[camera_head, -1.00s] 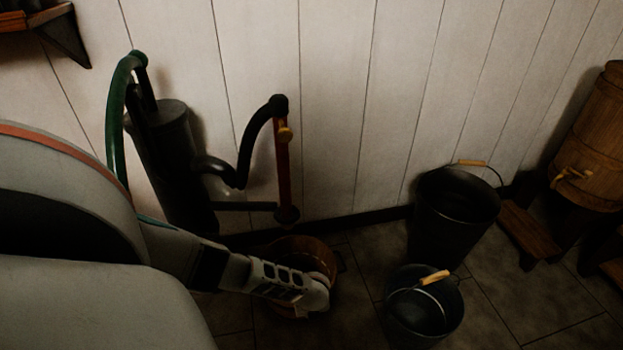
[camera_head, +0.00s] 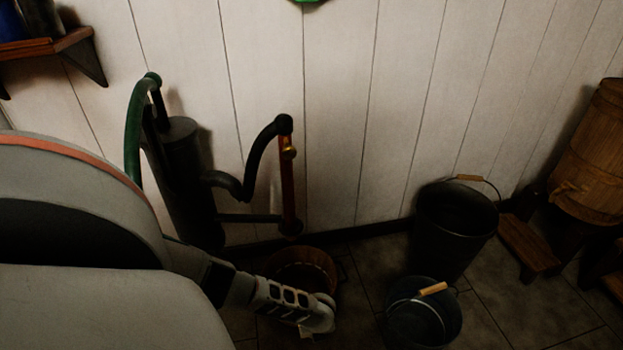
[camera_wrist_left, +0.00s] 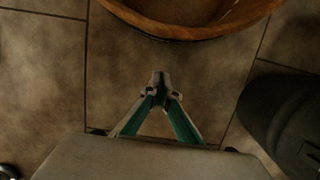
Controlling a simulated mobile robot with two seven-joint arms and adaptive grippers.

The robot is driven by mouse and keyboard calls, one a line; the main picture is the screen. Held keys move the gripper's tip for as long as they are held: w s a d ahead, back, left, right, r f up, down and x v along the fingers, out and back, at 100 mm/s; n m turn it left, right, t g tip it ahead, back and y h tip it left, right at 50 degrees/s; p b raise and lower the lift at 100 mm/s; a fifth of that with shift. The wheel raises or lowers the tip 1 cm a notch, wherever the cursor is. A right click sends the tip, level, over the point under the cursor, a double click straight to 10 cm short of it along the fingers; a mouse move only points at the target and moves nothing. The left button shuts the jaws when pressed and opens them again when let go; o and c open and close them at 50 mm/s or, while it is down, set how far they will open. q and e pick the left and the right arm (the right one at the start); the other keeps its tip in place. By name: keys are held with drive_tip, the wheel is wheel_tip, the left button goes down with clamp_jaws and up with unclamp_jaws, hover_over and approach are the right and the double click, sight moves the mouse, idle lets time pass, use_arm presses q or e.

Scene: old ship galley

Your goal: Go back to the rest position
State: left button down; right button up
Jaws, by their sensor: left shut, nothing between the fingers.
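My left arm comes in from the left in the head view and reaches down toward the floor. My left gripper shows in the left wrist view (camera_wrist_left: 158,82), where its two fingertips meet with nothing between them. It points over the bare tiled floor, just short of a round wooden tub (camera_wrist_left: 200,32). In the head view the same tub (camera_head: 300,262) stands below the pump, partly hidden by my left wrist. The left fingers are hard to make out in the head view. My right gripper is in neither view.
A dark hand pump (camera_head: 185,185) with a green hose and a copper pipe stands at the white plank wall. Two dark buckets, a tall one (camera_head: 455,235) and a small one (camera_head: 422,315), stand to the right. A wooden barrel (camera_head: 595,160) and a shelf (camera_head: 55,45) flank the scene.

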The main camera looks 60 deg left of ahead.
use_arm(q)
drive_tip(key=p+v, duration=0.3)
drive_tip(key=v, duration=0.5)
drive_tip(key=shift+w+r+p, duration=0.15)
drive_tip(key=shift+w+p, duration=0.05)
drive_tip(key=shift+p, duration=0.1)
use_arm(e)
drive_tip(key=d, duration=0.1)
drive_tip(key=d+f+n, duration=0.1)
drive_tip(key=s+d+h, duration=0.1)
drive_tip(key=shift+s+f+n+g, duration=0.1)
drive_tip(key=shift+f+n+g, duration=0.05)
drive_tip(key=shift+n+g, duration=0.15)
use_arm(q)
drive_tip(key=shift+a, duration=0.15)
